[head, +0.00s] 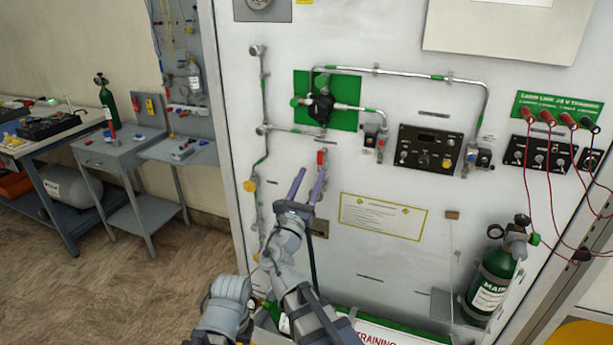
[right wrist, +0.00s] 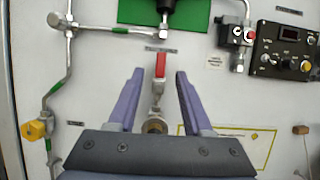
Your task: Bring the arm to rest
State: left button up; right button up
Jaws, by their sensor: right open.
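My right arm (head: 287,240) reaches up from the bottom of the head view toward the white trainer panel (head: 390,275). My right gripper (head: 311,176) is open, its two purple fingers spread and pointing at the panel. A small valve with a red lever (head: 321,157) is on the panel close to the fingertips. In the right wrist view the red lever (right wrist: 160,64) stands upright, centred beyond the gap between the open fingers (right wrist: 158,76). Nothing is held between them. I cannot tell whether a finger touches the valve. My left gripper is not in view.
Metal pipes, a green plate (head: 343,110) with a black regulator (head: 321,108), and a black control box (head: 428,150) are on the panel. A green cylinder (head: 492,284) stands at right. Grey workbenches (head: 112,155) stand at left, with open floor (head: 60,300) before them.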

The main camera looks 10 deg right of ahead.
jog(key=shift+d+f, duration=0.1)
jog(key=s+d+f+m+g+y+p, duration=0.1)
jog(key=s+d+f+m+g, duration=0.1)
jog(key=s+f+m+g, duration=0.35)
jog(key=s+d+f+m+g+y+p, duration=0.1)
jog(key=s+f+m+g+p, duration=0.15)
jog(key=f+m+g, duration=0.55)
jog(key=s+a+f+m+g+y+p, duration=0.1)
jog(key=s+a+f+m+g+y, duration=0.4)
jog(key=s+a+f+m+y, duration=0.4)
jog(key=s+a+f+m, duration=0.3)
jog(key=s+a, duration=0.2)
jog(key=s, duration=0.1)
jog(key=shift+a, duration=0.2)
jog(key=shift+g, duration=0.25)
